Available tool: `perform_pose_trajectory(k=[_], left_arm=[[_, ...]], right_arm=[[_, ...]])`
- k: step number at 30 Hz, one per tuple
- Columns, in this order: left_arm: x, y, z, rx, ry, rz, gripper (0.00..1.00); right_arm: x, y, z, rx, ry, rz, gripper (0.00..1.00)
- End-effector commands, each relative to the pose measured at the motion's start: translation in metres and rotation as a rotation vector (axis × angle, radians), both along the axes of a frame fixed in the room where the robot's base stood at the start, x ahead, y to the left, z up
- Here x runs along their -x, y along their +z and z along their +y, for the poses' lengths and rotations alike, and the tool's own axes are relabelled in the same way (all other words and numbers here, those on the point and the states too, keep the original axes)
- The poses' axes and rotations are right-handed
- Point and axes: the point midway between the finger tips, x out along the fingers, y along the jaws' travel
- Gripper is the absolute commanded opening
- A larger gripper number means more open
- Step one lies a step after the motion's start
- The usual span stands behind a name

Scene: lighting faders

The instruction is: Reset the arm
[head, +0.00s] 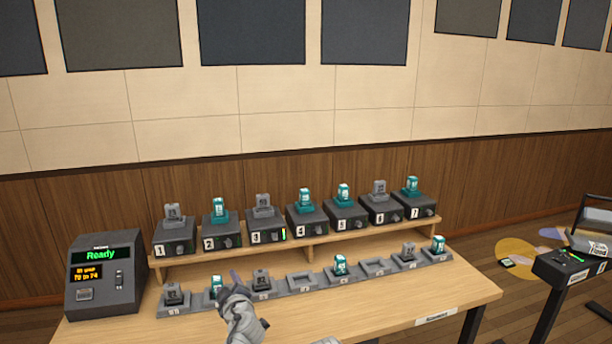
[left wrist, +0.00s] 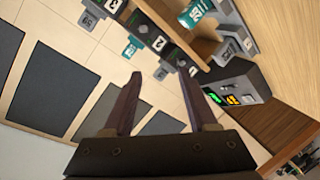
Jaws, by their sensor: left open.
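My left gripper (head: 248,298) is in the head view over the front part of the wooden table, at the left half of the lower row of trays. It partly covers the tray with a teal block (head: 216,285). In the left wrist view my left gripper (left wrist: 165,72) has its two dark fingers wide apart with nothing between them. My right gripper does not show; only a small grey piece shows at the bottom edge of the head view.
Numbered dark boxes (head: 307,223) with grey and teal blocks stand on a raised wooden shelf (head: 280,246). Below is a row of trays, some empty (head: 301,281). A console (head: 104,279) reading "Ready" stands at left. A dark stand (head: 572,262) is at right.

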Motion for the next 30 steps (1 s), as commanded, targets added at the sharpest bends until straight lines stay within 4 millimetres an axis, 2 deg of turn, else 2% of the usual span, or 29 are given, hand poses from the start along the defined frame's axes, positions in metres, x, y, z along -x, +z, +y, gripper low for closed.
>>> perform_pose_trajectory(k=[5, 10, 15, 18, 24, 30], left_arm=[[0.023, -0.046, -0.005, -0.099, 0.016, 0.206, 0.58], [0.065, -0.113, -0.022, -0.233, -0.06, 0.56, 0.58], [0.121, -0.177, -0.057, -0.358, -0.296, 0.947, 0.58], [0.153, -0.204, -0.079, -0.416, -0.476, 1.124, 0.58], [0.201, -0.233, -0.112, -0.491, -0.794, 1.333, 0.58], [0.24, -0.249, -0.138, -0.541, -1.079, 1.444, 0.58]], right_arm=[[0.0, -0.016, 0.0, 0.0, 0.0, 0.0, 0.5], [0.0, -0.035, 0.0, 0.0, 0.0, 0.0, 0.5], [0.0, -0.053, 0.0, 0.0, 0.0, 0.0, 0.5], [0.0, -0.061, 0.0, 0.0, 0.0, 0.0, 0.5], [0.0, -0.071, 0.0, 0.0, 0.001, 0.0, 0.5], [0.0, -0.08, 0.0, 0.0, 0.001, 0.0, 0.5]])
